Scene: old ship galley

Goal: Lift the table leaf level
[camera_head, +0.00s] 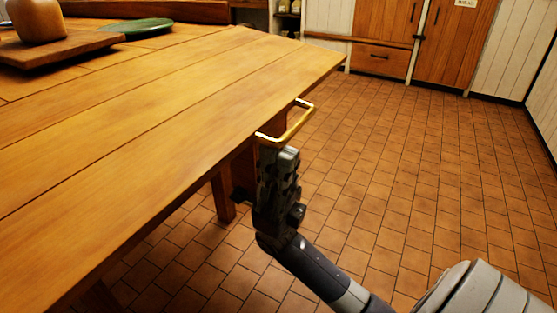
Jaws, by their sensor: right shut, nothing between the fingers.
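The wooden table leaf (215,100) runs along the near side of the table and looks about in line with the rest of the top. A brass U-shaped handle (300,126) sticks out from its right edge. My right gripper (281,152) points up just below the handle's near corner, beside the table edge. It is shut with nothing between its fingers. Whether its tips touch the handle I cannot tell. My left gripper is out of view.
A board (65,51) with a brown jar (38,20) and a green plate (135,27) lie on the table at the far left. A table leg (223,196) stands below. The tiled floor (430,170) is clear. Wooden cabinets (380,35) line the back wall.

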